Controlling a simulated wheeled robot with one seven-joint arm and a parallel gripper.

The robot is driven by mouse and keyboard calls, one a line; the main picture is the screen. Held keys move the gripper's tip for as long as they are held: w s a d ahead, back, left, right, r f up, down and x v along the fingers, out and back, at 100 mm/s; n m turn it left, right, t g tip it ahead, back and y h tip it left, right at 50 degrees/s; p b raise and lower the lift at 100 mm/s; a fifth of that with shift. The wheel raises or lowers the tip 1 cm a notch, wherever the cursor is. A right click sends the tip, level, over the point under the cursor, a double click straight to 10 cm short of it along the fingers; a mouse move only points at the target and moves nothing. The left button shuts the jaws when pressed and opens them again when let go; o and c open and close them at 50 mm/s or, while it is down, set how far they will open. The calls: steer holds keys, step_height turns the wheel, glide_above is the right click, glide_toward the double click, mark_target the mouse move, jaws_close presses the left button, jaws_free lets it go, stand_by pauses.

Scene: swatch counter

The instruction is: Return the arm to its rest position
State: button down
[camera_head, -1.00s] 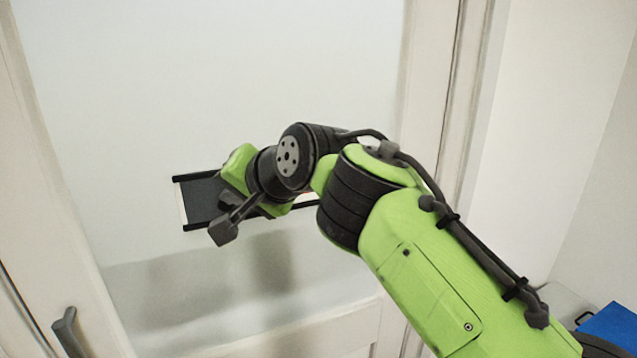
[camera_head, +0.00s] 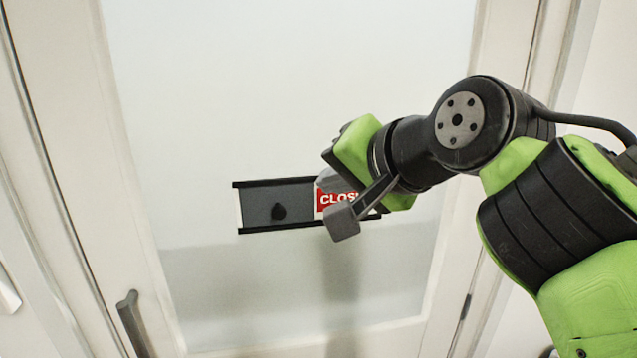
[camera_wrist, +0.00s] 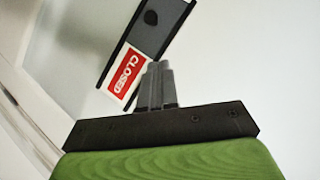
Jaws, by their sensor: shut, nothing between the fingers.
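My gripper (camera_head: 345,207) is in front of the frosted door panel in the head view, at the right part of a small sliding sign. In the wrist view the fingers of my gripper (camera_wrist: 158,68) are together, with nothing between them. The sign (camera_head: 262,206) has dark rails above and below, a grey plate with a black knob (camera_head: 278,212), and a red and white part reading "CLOSED" (camera_wrist: 124,75). My gripper hides part of that word in the head view. I cannot tell whether the fingers touch the sign.
The door's frosted panel (camera_head: 230,90) stands behind the sign. A grey door handle (camera_head: 133,322) is at the lower left. A white wall is at the right edge. The space left of my gripper is clear in front of the door.

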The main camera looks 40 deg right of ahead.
steer(key=shift+s+d+r, duration=0.1)
steer(key=shift+s+r, duration=0.1)
steer(key=shift+s, duration=0.3)
steer(key=shift+s+d, duration=0.1)
steer(key=s+a+f+n+g, duration=0.2)
steer(key=a+f+n, duration=0.2)
steer(key=f, duration=0.5)
steer(key=s+a+f+n+g+y, duration=0.1)
steer(key=a+f+n, duration=0.3)
steer(key=f, duration=0.6)
steer(key=s+a+f+n+g+b, duration=0.1)
steer(key=s+a+f+n+g, duration=0.2)
steer(key=a+f, duration=0.5)
steer(key=shift+f+n+y, duration=0.4)
steer(key=shift+f+n, duration=0.35)
steer(key=shift+n, duration=0.15)
